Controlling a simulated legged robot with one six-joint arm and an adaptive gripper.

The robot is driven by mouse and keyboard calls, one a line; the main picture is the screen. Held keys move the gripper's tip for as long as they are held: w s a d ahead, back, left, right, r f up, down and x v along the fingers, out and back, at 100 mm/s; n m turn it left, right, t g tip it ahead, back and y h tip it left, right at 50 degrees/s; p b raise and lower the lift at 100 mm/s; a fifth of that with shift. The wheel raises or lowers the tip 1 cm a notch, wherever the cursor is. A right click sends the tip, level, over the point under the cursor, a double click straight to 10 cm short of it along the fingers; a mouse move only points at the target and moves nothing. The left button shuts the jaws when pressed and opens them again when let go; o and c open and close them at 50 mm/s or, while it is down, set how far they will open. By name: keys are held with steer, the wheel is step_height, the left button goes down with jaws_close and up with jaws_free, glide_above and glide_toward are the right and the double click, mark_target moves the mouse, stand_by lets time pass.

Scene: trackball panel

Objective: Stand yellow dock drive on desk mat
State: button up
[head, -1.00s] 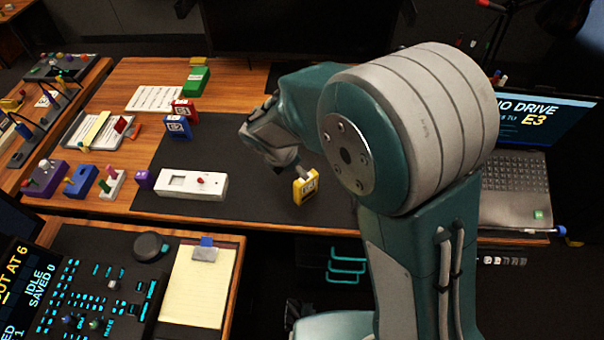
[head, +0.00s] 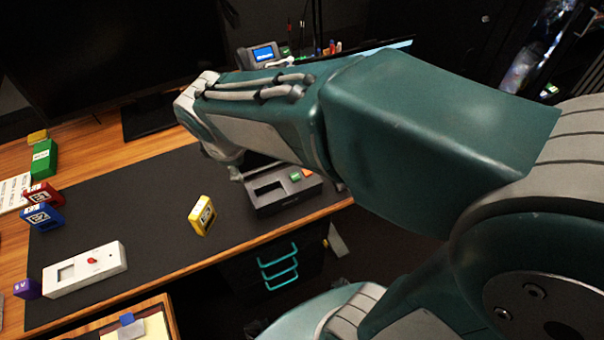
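The yellow dock drive (head: 202,215) is on the dark desk mat (head: 130,225), toward its front edge. It appears upright, with its labelled face showing. My gripper (head: 238,174) is mostly hidden behind my arm; only a small grey tip shows above and right of the drive. The gripper is apart from the yellow drive, and its fingers cannot be made out.
A dark dock box (head: 280,198) with green and orange parts sits right of the drive, under my arm. A white device (head: 85,270), blue drive (head: 43,216), red drive (head: 40,193) and purple block (head: 27,289) are at left. The mat's middle is clear.

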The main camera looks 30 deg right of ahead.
steer(key=s+d+r+m+t, duration=0.1)
steer(key=s+d+r+m, duration=0.1)
steer(key=s+m, duration=0.4)
steer(key=s+d+r+m+t+y, duration=0.1)
steer(key=s+d+r+m, duration=0.1)
steer(key=s+d+m, duration=0.3)
steer(key=shift+s+r+m, duration=0.4)
steer(key=shift+m, duration=0.8)
steer(key=shift+d, duration=0.2)
